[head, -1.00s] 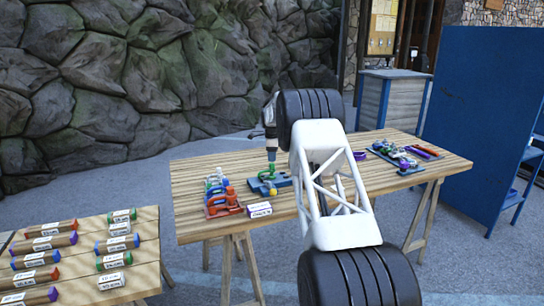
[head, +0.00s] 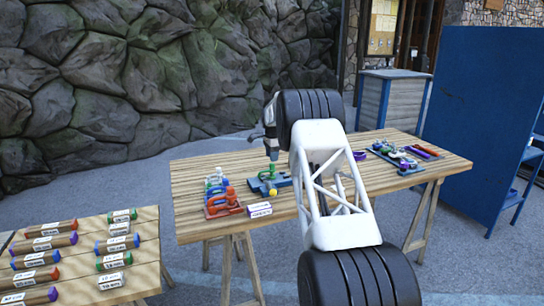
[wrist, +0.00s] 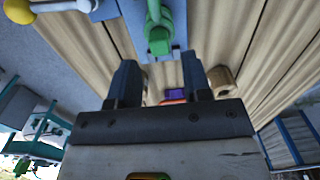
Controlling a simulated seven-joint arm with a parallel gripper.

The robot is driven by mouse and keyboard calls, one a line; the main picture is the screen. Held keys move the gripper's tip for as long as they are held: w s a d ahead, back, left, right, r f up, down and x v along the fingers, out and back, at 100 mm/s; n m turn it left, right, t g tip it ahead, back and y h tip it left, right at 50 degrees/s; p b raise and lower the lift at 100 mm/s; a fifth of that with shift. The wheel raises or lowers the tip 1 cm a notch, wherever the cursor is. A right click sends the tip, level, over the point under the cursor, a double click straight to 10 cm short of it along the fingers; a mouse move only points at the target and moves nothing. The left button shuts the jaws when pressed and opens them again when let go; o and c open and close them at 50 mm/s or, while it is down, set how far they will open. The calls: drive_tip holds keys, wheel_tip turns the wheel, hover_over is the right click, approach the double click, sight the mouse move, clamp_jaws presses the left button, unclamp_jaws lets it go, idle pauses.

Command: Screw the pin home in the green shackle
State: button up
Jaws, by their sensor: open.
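The green shackle (head: 267,175) is held at a blue fixture (head: 283,182) on the wooden table, near a yellow ball knob (head: 273,192). In the wrist view the green shackle (wrist: 158,30) is just beyond the fingertips, over the blue fixture (wrist: 183,20); the yellow knob (wrist: 18,10) on a grey rod is at top left. My gripper (head: 271,158) points down close above the shackle in the head view. In the wrist view my gripper (wrist: 161,72) has its two dark fingers apart with nothing between them. I cannot make out the pin or how far it is screwed in.
A red tray (head: 225,211) of coloured shackles stands left of the fixture, with a white labelled box (head: 259,210) beside it. A blue tray (head: 411,170) with more parts lies at the right. A second table with labelled tubes (head: 42,244) is at lower left. My arm hides the table's middle.

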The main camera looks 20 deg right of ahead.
drive_tip(key=shift+f, duration=0.1)
drive_tip(key=shift+f, duration=2.15)
drive_tip(key=shift+c, duration=0.2)
clamp_jaws()
drive_tip(key=shift+m, duration=0.4)
drive_tip(key=shift+m, duration=1.9)
